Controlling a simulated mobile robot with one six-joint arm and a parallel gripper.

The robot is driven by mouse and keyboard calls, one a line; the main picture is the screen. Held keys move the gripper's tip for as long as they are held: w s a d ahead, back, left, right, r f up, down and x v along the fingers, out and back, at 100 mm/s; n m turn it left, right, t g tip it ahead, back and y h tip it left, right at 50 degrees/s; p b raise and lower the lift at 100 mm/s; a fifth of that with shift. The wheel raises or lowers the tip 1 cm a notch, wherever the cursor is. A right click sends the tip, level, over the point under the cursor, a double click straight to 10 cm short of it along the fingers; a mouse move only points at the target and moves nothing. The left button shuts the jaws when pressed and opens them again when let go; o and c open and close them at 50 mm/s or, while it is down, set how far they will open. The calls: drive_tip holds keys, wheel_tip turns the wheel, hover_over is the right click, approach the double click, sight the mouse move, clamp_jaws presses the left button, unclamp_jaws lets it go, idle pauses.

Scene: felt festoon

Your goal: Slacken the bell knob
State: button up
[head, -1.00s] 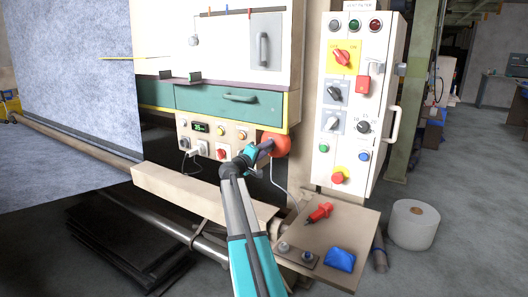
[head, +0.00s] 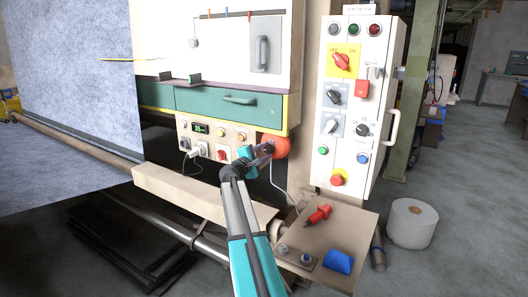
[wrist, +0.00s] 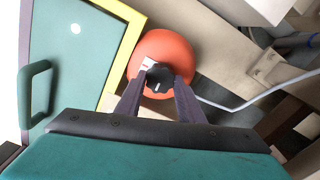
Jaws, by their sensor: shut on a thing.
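The bell is an orange-red dome (head: 279,146) at the lower right corner of the machine front. In the wrist view the dome (wrist: 160,48) fills the upper middle, with a black ridged knob (wrist: 159,77) in front of it. A small white mark shows beside the knob. My gripper (wrist: 160,88) has its two dark fingers closed on either side of the knob. In the head view my gripper (head: 264,151) reaches the bell from the left, and its fingers hide the knob there.
A white control box (head: 350,105) with switches stands to the right. A small panel (head: 211,137) with a display is left of the bell. Below is a shelf (head: 340,225) with a red tool (head: 318,215) and blue cloth (head: 338,262). A pale cable hangs near the bell.

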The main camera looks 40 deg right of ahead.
drive_tip(key=shift+s+d+r, duration=0.1)
drive_tip(key=shift+d+r, duration=0.05)
drive_tip(key=o, duration=1.1)
drive_tip(key=shift+c, duration=0.2)
drive_tip(key=shift+s+a+f, duration=0.1)
drive_tip(key=shift+a+f, duration=0.1)
drive_tip(key=shift+a, duration=0.5)
drive_tip(key=b+v, duration=0.1)
drive_tip(key=v, duration=1.1)
drive_tip(key=shift+a, duration=0.25)
drive_tip(key=shift+s, duration=0.2)
